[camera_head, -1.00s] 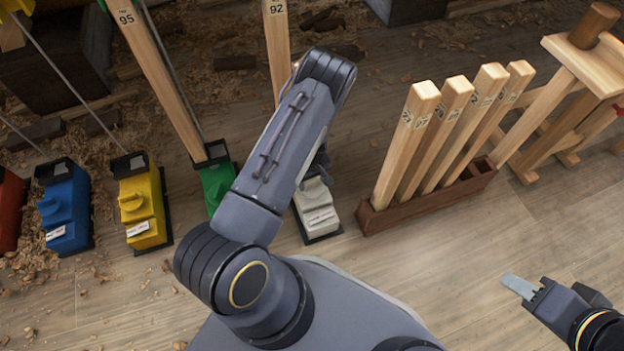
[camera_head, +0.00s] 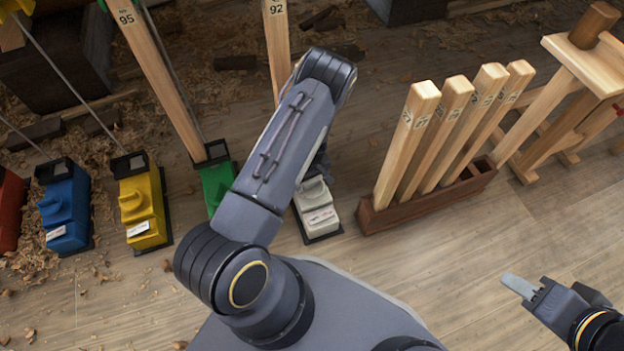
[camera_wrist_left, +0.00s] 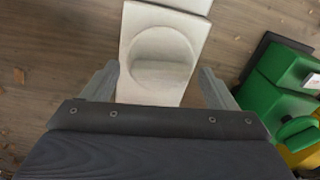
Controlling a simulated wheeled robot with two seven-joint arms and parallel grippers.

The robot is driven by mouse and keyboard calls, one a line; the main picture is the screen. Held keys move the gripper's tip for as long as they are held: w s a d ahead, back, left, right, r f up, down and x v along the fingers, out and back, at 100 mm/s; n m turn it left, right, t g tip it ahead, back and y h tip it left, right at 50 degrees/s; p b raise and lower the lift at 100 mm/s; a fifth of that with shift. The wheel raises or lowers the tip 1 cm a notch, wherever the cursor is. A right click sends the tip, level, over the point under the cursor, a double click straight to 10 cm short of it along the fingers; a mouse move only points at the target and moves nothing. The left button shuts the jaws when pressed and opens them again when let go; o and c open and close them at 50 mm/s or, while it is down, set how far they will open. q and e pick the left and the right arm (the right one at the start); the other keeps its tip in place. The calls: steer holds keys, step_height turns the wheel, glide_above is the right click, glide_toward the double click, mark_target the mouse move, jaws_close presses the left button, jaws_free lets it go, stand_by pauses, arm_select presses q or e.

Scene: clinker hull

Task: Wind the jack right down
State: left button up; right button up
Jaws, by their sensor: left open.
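A white jack (camera_head: 319,214) stands on the floor, partly hidden by my left arm in the head view. In the left wrist view the white jack (camera_wrist_left: 160,75) lies between the fingers of my left gripper (camera_wrist_left: 158,85), with a round knob with a raised grip (camera_wrist_left: 161,70) on its top. The fingers are spread on either side of the knob, with gaps, and hold nothing. In the head view my left gripper is mostly hidden behind its own arm. My right gripper (camera_head: 519,286) is at the lower right, away from the jacks; its finger gap is not clear.
Green (camera_head: 215,184), yellow (camera_head: 143,210), blue (camera_head: 65,212) and red (camera_head: 10,208) jacks stand to the left. Timber posts rise behind, marked 95 (camera_head: 150,65) and 92 (camera_head: 277,45). A wooden rack (camera_head: 385,215) of several posts stands right. The front floor is mostly clear.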

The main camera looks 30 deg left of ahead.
mark_target(312, 182)
arm_select(q)
step_height(312, 182, up, 8)
steer(key=p, duration=0.3)
steer(key=shift+f, duration=0.1)
